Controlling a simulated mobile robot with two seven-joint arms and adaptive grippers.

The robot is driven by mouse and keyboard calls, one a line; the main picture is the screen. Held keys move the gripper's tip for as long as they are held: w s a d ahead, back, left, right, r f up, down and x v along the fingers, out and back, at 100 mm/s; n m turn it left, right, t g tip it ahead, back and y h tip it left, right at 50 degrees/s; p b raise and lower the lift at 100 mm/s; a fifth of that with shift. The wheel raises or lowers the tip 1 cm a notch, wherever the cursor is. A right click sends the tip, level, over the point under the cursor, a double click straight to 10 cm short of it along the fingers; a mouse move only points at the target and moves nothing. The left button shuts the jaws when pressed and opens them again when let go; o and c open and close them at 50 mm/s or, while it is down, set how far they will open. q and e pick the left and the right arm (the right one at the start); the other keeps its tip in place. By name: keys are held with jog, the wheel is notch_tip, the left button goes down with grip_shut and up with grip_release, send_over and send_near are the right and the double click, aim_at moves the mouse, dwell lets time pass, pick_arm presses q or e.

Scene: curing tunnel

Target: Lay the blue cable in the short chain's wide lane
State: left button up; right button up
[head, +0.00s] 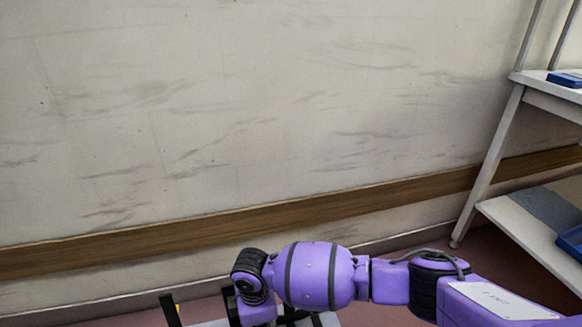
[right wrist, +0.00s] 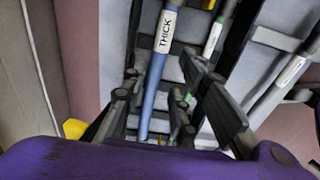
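In the right wrist view, a blue cable (right wrist: 155,90) with a white label reading THICK runs lengthwise between my right gripper's fingers. My right gripper (right wrist: 160,72) is open, its dark fingers apart on either side of the cable. I cannot tell how far below the fingertips the cable lies. Black side rails of a cable chain (right wrist: 247,38) with grey crossbars lie beneath; which chain or lane this is, I cannot tell. In the head view my right arm reaches in from the right, and its gripper end is cut off at the bottom edge. My left gripper is in neither view.
Two more labelled cables, a middle one (right wrist: 213,40) and a right one (right wrist: 290,70), lie right of the blue cable. A white rack (head: 497,140) with blue bins (head: 571,242) stands at the right. A wall with a wooden rail (head: 200,230) closes off the back.

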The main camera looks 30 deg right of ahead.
notch_tip(320, 180, up, 6)
jog(key=p, duration=0.2)
jog(key=shift+w, duration=0.1)
dwell(0.3)
